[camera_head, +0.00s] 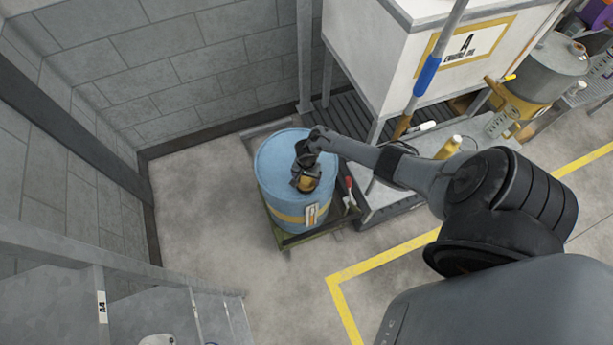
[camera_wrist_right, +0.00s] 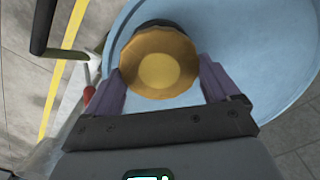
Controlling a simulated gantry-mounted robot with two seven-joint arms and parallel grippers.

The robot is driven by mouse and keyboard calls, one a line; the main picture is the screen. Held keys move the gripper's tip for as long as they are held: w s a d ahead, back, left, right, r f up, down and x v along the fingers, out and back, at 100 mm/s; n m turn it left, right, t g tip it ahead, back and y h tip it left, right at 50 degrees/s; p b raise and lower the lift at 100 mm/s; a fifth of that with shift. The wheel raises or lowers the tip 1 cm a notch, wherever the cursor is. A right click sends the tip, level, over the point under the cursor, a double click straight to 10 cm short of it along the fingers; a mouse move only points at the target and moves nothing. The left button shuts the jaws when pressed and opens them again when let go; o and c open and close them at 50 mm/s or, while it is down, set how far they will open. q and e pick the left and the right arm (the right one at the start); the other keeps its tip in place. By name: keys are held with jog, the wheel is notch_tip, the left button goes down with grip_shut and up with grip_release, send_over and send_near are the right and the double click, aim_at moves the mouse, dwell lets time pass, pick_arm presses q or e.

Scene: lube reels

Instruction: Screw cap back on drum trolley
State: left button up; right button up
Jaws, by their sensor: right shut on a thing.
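A light blue drum (camera_head: 277,165) with a yellow band stands on a green trolley (camera_head: 289,241) near the wall corner. My right gripper (camera_head: 307,182) is over the drum's top, and its fingers are shut on a round yellow cap (camera_head: 308,184). In the right wrist view the cap (camera_wrist_right: 160,62) sits between the two purple-grey fingers, with a dark ring behind it, over the blue drum top (camera_wrist_right: 240,50). I cannot tell whether the cap is threaded on or only resting there. My left gripper is not in view.
A white cabinet (camera_head: 395,50) stands behind and right of the drum, with a blue-gripped pole (camera_head: 428,75) leaning by it. Another drum (camera_head: 550,68) is farther right. A dark trolley handle (camera_wrist_right: 42,28) shows in the right wrist view. The floor left of the drum is clear.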

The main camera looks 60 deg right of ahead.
jog(key=shift+r+m+p, duration=0.2)
jog(key=shift+m+p, duration=0.2)
jog(key=shift+p, duration=0.15)
jog(key=shift+a+m+p, duration=0.1)
jog(key=shift+m+p, duration=0.6)
jog(key=shift+m, duration=0.1)
jog(key=shift+m+p, duration=0.5)
jog(key=shift+m, duration=0.3)
jog(key=shift+f+m, duration=0.15)
jog(key=shift+m, duration=0.45)
